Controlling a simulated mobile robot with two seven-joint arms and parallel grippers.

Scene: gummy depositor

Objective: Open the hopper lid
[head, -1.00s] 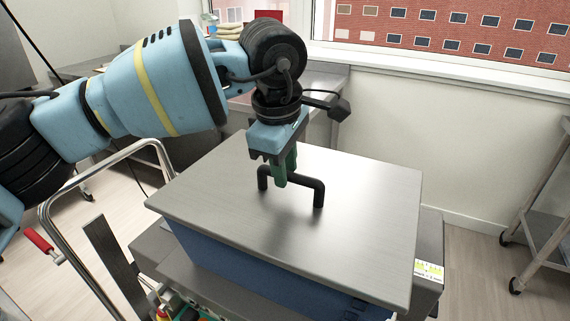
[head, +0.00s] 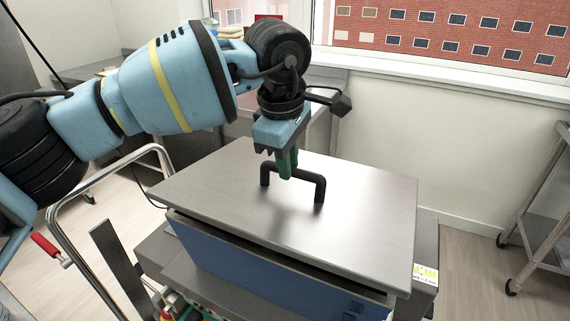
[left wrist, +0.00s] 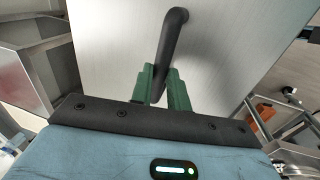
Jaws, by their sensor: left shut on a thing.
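The hopper lid (head: 330,232) is a flat grey metal plate on top of the blue hopper (head: 265,268) in the head view. A dark gap shows between the lid's front edge and the hopper. The lid's black U-shaped handle (head: 318,190) stands near its middle. My left gripper (head: 287,172) is shut on the handle's bar with green fingers. In the left wrist view, the green fingers (left wrist: 163,88) sit on both sides of the black handle (left wrist: 172,38). My right gripper is not in view.
A metal cart (head: 545,225) stands at the right. A bent metal rail with a red grip (head: 45,244) is at the left of the machine. A counter and a window wall (head: 450,130) are behind. Floor is open between the machine and the right cart.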

